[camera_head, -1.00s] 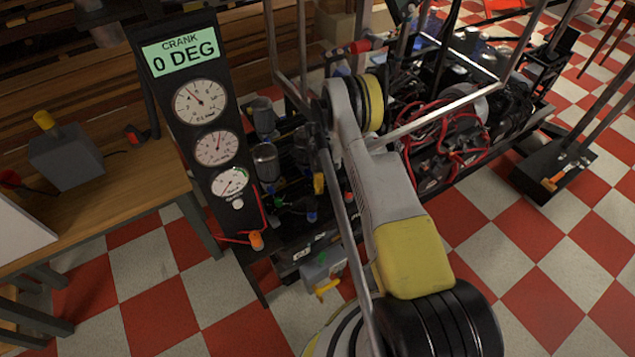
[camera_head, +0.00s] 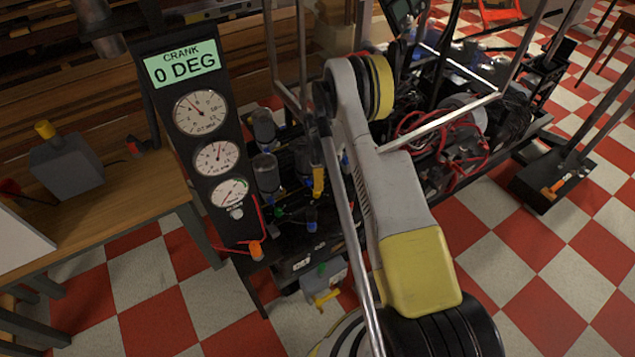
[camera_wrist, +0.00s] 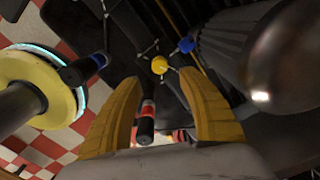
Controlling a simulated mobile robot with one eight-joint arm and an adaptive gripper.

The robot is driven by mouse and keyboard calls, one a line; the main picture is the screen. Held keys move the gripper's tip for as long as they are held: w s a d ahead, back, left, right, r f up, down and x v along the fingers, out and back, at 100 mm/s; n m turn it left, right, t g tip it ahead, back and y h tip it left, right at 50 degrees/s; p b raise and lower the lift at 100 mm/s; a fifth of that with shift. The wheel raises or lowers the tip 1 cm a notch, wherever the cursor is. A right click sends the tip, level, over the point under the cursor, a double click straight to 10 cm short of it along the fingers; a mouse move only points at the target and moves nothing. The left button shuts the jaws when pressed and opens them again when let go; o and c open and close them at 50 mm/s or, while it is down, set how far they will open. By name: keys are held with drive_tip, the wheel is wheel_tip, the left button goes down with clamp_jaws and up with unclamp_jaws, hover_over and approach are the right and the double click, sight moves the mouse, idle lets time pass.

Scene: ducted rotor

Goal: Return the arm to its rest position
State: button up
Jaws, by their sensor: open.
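My arm crosses the middle of the head view, its pale link and yellow cover in front of the test rig (camera_head: 490,95). The end of my arm is not clearly visible there. In the wrist view my gripper (camera_wrist: 160,80) shows two yellow fingers spread apart, with nothing clasped between them. A yellow ball-shaped knob (camera_wrist: 159,65) appears just past the fingertips; I cannot tell its distance. A dark cylinder with a red band (camera_wrist: 147,118) shows between the fingers, apparently beyond them. My arm hides part of the rig.
A gauge panel (camera_head: 165,125) reading "CRANK 0 DEG" stands left of my arm. Farther left, a wooden bench (camera_head: 125,205) holds a grey box (camera_head: 65,165) with a yellow knob. A black stand base (camera_head: 550,185) is at right. Checkered floor is open at lower right.

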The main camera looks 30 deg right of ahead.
idle(0.3)
drive_tip(key=shift+w+a+r, duration=0.1)
drive_tip(key=shift+r, duration=0.15)
drive_tip(key=s+a+r+n+t, duration=0.1)
drive_tip(key=s+a+r+n, duration=0.15)
drive_tip(key=r, duration=0.75)
drive_tip(key=s+a+r+n+t, duration=0.1)
drive_tip(key=a+r+n, duration=0.3)
drive_tip(key=r, duration=0.6)
drive_tip(key=s+a+r+n+t, duration=0.1)
drive_tip(key=a+r+n, duration=0.25)
drive_tip(key=r, duration=0.75)
drive_tip(key=s+a+r+n+t, duration=0.1)
drive_tip(key=s+a+r+n, duration=0.1)
drive_tip(key=s, duration=0.5)
drive_tip(key=s+a+r+n+t, duration=0.1)
drive_tip(key=s+a+r+n, duration=0.2)
drive_tip(key=s+n, duration=0.3)
drive_tip(key=s+a+r+n+t, duration=0.2)
drive_tip(key=s+a+r+n, duration=0.1)
drive_tip(key=s, duration=0.6)
drive_tip(key=shift+s+a+r+n, duration=0.15)
drive_tip(key=shift+s+r+n, duration=0.25)
drive_tip(key=shift+r+n, duration=0.4)
